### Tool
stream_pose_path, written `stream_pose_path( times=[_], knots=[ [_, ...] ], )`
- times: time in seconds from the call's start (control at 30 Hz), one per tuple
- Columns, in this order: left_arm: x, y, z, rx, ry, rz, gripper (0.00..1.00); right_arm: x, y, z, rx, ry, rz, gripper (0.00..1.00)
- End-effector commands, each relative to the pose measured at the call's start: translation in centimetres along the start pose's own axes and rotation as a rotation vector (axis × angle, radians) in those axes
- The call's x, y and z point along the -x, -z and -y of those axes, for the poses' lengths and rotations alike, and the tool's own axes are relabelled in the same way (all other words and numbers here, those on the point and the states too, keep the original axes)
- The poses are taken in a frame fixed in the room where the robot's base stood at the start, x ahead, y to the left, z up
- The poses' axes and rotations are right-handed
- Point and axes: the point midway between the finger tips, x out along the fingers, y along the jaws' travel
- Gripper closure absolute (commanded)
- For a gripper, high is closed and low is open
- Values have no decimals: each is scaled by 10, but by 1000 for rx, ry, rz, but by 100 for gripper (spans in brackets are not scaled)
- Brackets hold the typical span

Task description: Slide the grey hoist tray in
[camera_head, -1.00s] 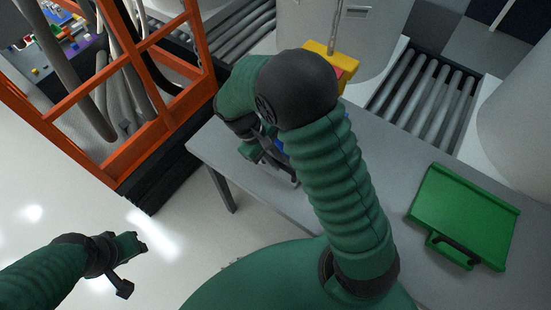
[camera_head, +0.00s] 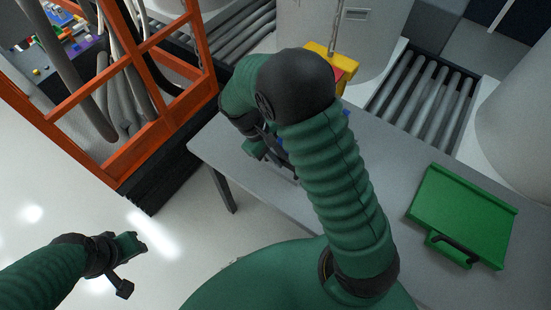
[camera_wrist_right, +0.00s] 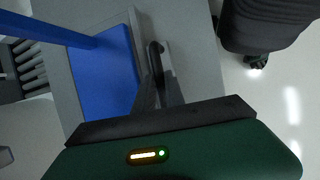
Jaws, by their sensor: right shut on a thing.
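My right gripper (camera_wrist_right: 160,85) is shut on a dark hooked handle (camera_wrist_right: 155,52) in the right wrist view. A narrow light grey wall (camera_wrist_right: 171,70) stands beside the fingers; it looks like the grey tray's front, but most of the tray is hidden or blends with the grey table. A flat blue panel (camera_wrist_right: 105,75) with a blue bar lies just left of the fingers. In the head view my right gripper (camera_head: 288,172) is over the table's left part, partly covered by my own arm. My left gripper (camera_head: 128,265) is open and empty above the floor.
The grey table (camera_head: 390,155) carries a green tray (camera_head: 465,212) with a black handle at right. A yellow block (camera_head: 330,62) on a cable stands behind my arm. An orange frame (camera_head: 150,125) is at left. Roller conveyors (camera_head: 425,95) lie behind the table.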

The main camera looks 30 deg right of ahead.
Motion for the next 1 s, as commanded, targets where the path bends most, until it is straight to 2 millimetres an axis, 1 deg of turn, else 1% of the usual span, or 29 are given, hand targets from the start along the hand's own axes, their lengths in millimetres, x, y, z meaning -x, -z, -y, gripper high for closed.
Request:
stream_pose_path(
  times=[0.03,0.1,0.2,0.27,0.4,0.63,0.67,0.8,1.0],
  knots=[
    [9,2,0,0,0,0,64,4,1,-15,-7,-4,-9,100],
    [15,4,0,0,0,0,64,1,3,-32,-8,-5,-9,100],
    [21,5,0,0,0,0,64,-3,5,-51,-5,-5,-10,100],
    [22,5,0,0,0,0,64,-5,6,-59,-6,-5,-11,100],
    [22,5,0,0,0,0,64,-8,7,-66,-2,-9,-13,100],
    [22,5,0,0,0,0,64,-8,7,-67,-3,-11,-13,100],
    [22,5,0,0,0,0,64,-8,7,-67,-3,-11,-13,82],
    [22,5,0,0,0,0,64,-9,6,-66,-3,-8,-11,64],
    [22,5,0,0,0,0,64,-9,5,-64,-3,-6,-7,64]
  ],
)
